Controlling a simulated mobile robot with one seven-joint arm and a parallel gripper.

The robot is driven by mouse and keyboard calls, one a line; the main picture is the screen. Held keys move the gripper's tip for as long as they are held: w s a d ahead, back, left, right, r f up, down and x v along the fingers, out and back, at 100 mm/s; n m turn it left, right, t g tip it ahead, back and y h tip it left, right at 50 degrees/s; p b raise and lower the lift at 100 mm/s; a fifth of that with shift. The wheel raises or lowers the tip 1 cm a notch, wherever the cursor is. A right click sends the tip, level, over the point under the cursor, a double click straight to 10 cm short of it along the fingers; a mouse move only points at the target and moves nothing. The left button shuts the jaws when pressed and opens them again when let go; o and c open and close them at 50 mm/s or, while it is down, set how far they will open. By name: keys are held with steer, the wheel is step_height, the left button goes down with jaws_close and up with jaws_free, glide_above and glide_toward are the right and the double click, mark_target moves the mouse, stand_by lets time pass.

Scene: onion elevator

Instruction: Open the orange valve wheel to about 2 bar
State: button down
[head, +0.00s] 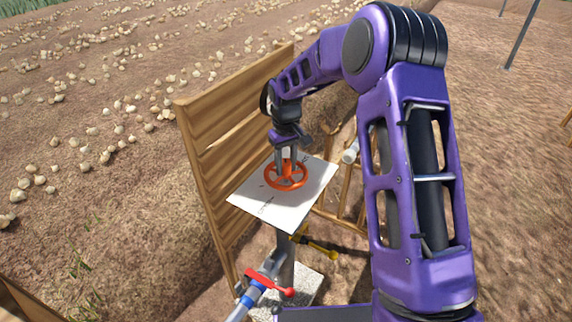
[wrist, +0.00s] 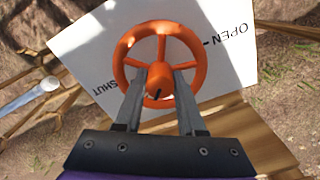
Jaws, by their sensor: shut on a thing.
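The orange valve wheel (head: 286,176) lies flat above a white plate (head: 262,206) on a grey post. In the wrist view the wheel (wrist: 160,27) has a round rim, spokes and a central hub (wrist: 159,80) with a dark mark. The plate (wrist: 85,45) there reads OPEN at upper right and SHUT at lower left. My gripper (head: 287,164) points down over the wheel. In the wrist view its two fingers (wrist: 160,82) stand on either side of the hub, shut on it. No pressure gauge can be made out in either view.
A wooden plank panel (head: 222,130) stands close on the left of the plate. Below are a red lever (head: 268,284), a blue-fitted pipe (head: 258,290) and a yellow-handled part (head: 316,245). A wooden frame stands behind at right. Onions lie scattered over the field beyond.

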mark_target(286, 162)
steer(key=c, duration=0.5)
jaws_free()
step_height(286, 162, up, 18)
steer(key=shift+f+p, duration=0.25)
steer(key=shift+p, duration=0.05)
steer(key=shift+w, duration=0.1)
